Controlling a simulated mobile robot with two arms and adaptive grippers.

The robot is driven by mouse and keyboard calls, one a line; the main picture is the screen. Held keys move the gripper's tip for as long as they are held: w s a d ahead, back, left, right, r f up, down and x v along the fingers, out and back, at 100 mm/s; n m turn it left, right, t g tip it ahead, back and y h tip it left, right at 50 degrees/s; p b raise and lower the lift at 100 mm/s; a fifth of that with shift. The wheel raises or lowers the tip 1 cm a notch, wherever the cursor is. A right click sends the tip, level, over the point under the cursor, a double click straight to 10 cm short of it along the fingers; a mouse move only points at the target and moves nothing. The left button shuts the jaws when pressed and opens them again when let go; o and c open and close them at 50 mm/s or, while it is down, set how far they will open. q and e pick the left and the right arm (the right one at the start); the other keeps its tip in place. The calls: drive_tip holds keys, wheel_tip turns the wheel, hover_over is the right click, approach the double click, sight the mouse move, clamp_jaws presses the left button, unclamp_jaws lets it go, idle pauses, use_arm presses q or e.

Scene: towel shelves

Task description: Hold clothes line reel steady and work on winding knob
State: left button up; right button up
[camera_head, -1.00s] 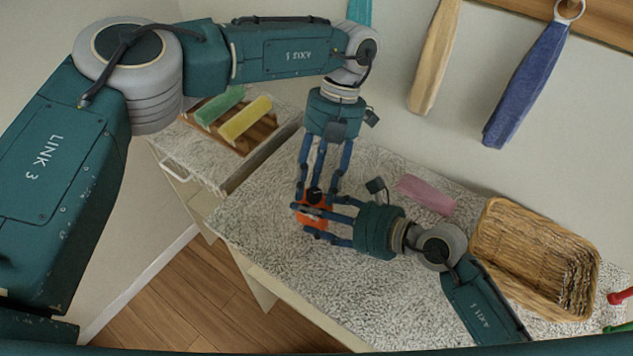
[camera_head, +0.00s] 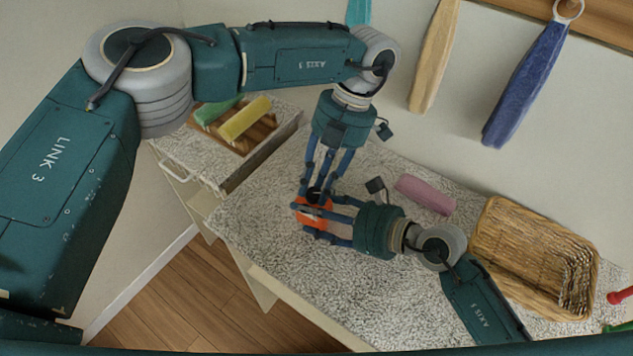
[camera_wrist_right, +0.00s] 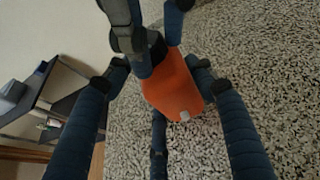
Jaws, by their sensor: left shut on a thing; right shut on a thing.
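The orange clothes line reel (camera_head: 313,217) is over the speckled counter, partly hidden by fingers. Its orange body also shows in the right wrist view (camera_wrist_right: 173,90), with a small pale part at its lower end. My right gripper (camera_head: 318,216) comes in from the right and is shut on the reel, its fingers on both sides of the body. The dark winding knob (camera_head: 314,194) is at the reel's upper side. My left gripper (camera_head: 317,190) reaches down from above, shut on the knob. Its fingers show at the top of the right wrist view and hide much of the knob.
A pink rolled towel (camera_head: 425,194) lies behind my right gripper. A wicker basket (camera_head: 482,262) stands to the right. Towels hang on the wall. The counter's front is clear.

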use_arm(q)
drive_tip(key=shift+s+d+m+t+y, duration=0.1)
drive_tip(key=shift+s+m+t+y, duration=0.15)
drive_tip(key=shift+m, duration=0.85)
drive_tip(key=o, duration=1.1)
drive_tip(key=shift+o, duration=0.2)
drive_tip(key=shift+w+r, duration=0.1)
drive_tip(key=shift+w, duration=0.05)
drive_tip(key=v, duration=1.1)
drive_tip(key=shift+d+r, duration=0.25)
drive_tip(key=shift+r, duration=0.1)
